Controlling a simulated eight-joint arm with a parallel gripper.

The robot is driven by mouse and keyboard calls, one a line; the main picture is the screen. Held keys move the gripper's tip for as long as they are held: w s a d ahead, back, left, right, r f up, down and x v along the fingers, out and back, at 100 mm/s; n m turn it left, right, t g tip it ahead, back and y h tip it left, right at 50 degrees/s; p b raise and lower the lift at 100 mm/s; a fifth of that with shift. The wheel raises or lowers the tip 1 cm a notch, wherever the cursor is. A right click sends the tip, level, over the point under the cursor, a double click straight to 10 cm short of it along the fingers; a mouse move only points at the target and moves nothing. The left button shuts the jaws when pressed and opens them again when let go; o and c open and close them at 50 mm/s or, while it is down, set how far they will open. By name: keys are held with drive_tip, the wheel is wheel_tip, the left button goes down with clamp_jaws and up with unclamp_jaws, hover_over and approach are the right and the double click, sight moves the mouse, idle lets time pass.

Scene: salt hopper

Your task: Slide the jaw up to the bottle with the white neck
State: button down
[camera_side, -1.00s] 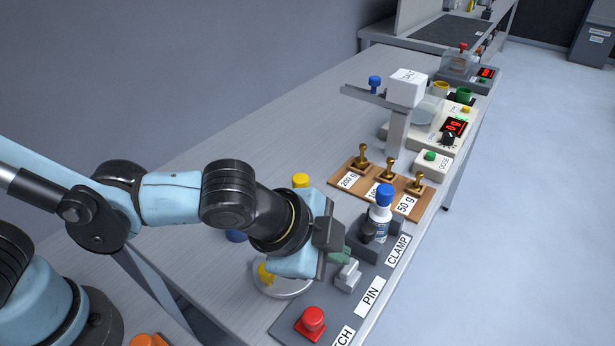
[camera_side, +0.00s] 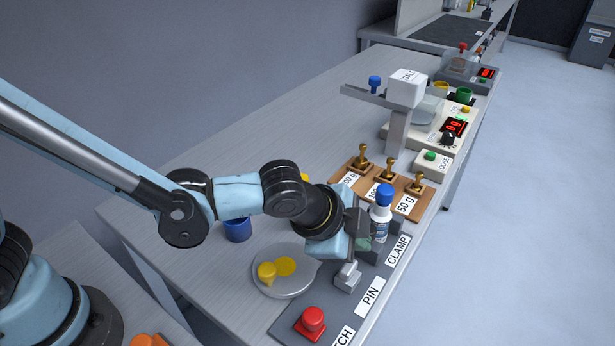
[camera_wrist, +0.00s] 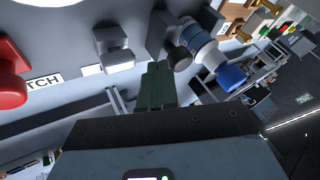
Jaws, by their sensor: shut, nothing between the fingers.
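The bottle (camera_side: 381,212) stands upright in the dark clamp, with a blue cap (camera_side: 384,193) and a white neck. In the wrist view the bottle (camera_wrist: 199,41) lies at upper right. The dark round knob of the clamp jaw (camera_wrist: 179,57) shows between the bottle and my fingers; the gripper hides it in the side view. My gripper (camera_wrist: 158,70) is shut and empty, its green fingertips just beside the knob. I cannot tell whether they touch. In the side view my gripper (camera_side: 363,241) is left of the bottle.
A grey pin block (camera_side: 347,277) and a red button (camera_side: 311,321) stand nearer on the same panel. A round dish (camera_side: 286,286) with yellow pieces and a blue cup (camera_side: 238,230) lie left.

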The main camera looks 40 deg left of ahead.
drive_tip(key=shift+w, duration=1.55)
drive_tip(key=shift+r, duration=0.1)
drive_tip(key=v, duration=1.2)
drive_tip(key=s+a+f+n+y, duration=0.1)
drive_tip(key=s+a+n, duration=0.1)
drive_tip(key=a+n, duration=0.5)
drive_tip(key=s+a+f+n+y, duration=0.1)
drive_tip(key=a+n, duration=0.6)
drive_tip(key=a, duration=1)
drive_tip(key=shift+s+a+f+t+y, duration=0.2)
drive_tip(key=shift+s+t+y, duration=0.1)
drive_tip(key=shift+s+y, duration=0.35)
